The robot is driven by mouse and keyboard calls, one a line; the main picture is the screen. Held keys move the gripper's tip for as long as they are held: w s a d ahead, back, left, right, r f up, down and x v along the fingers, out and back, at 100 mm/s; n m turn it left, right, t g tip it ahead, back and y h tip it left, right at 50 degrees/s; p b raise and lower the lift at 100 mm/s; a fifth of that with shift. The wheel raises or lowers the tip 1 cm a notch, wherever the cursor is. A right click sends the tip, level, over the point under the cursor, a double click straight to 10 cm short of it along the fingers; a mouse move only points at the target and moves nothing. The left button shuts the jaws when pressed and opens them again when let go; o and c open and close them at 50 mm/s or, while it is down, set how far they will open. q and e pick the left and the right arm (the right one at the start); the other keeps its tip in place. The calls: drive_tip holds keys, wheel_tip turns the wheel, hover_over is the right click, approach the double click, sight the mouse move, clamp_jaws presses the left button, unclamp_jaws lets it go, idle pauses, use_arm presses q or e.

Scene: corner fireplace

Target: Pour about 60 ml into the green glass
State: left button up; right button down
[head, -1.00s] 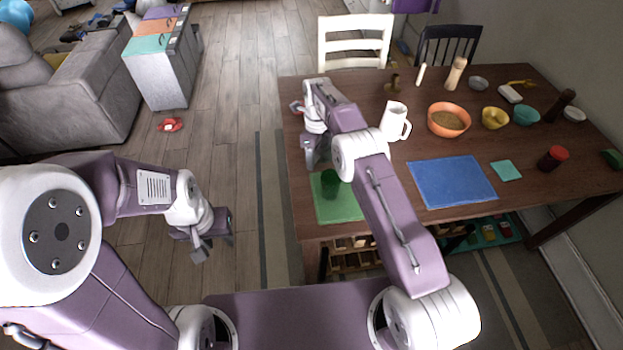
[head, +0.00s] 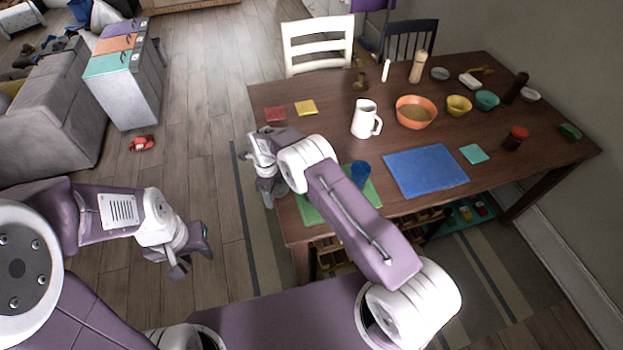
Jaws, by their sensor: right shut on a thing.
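The green glass is not visible now; my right arm covers part of the green mat (head: 309,214). A blue glass (head: 360,172) stands on the mat's far right part, just beyond my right arm. A white jug (head: 364,118) with its handle to the right stands upright farther back. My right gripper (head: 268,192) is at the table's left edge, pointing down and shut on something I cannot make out. My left gripper (head: 192,258) is open and empty over the floor, left of the table.
Behind are an orange bowl (head: 415,113) with brown contents, a yellow bowl (head: 458,106) and a teal bowl (head: 487,100). A blue mat (head: 426,171) lies right of the glass. A red-lidded jar (head: 516,138) stands farther right. Red (head: 275,114) and yellow (head: 306,107) squares lie flat at back left.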

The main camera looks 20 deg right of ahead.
drive_tip(key=shift+s+d+r+t+y+p, duration=0.2)
drive_tip(key=shift+r+y+p, duration=0.3)
drive_tip(key=shift+p, duration=1.3)
drive_tip(key=shift+s+d+r+t+y+p, duration=0.1)
drive_tip(key=shift+d+r+t+y+p, duration=0.3)
drive_tip(key=shift+p, duration=1.4)
drive_tip(key=shift+d+f+y+p, duration=0.1)
drive_tip(key=shift+f+y+p, duration=0.2)
drive_tip(key=shift+y, duration=0.3)
drive_tip(key=shift+d+y+b, duration=0.1)
drive_tip(key=shift+y+b, duration=0.2)
drive_tip(key=shift+b, duration=0.05)
drive_tip(key=b, duration=0.3)
drive_tip(key=t+y+b, duration=0.1)
drive_tip(key=b, duration=0.3)
drive_tip(key=shift+s+d+y, duration=0.15)
drive_tip(key=shift+d+y, duration=0.15)
drive_tip(key=shift+d, duration=0.1)
wheel_tip(320, 180, up, 6)
drive_tip(key=d+t+y+b, duration=0.1)
drive_tip(key=t+y+b, duration=0.2)
drive_tip(key=y+b, duration=0.5)
drive_tip(key=b, duration=1)
drive_tip(key=shift+s+r+t, duration=0.15)
drive_tip(key=shift+s+t, duration=0.15)
drive_tip(key=shift+s, duration=0.05)
drive_tip(key=shift+d+r+y+b, duration=0.15)
drive_tip(key=shift+d+y+b, duration=0.15)
drive_tip(key=shift+b, duration=0.35)
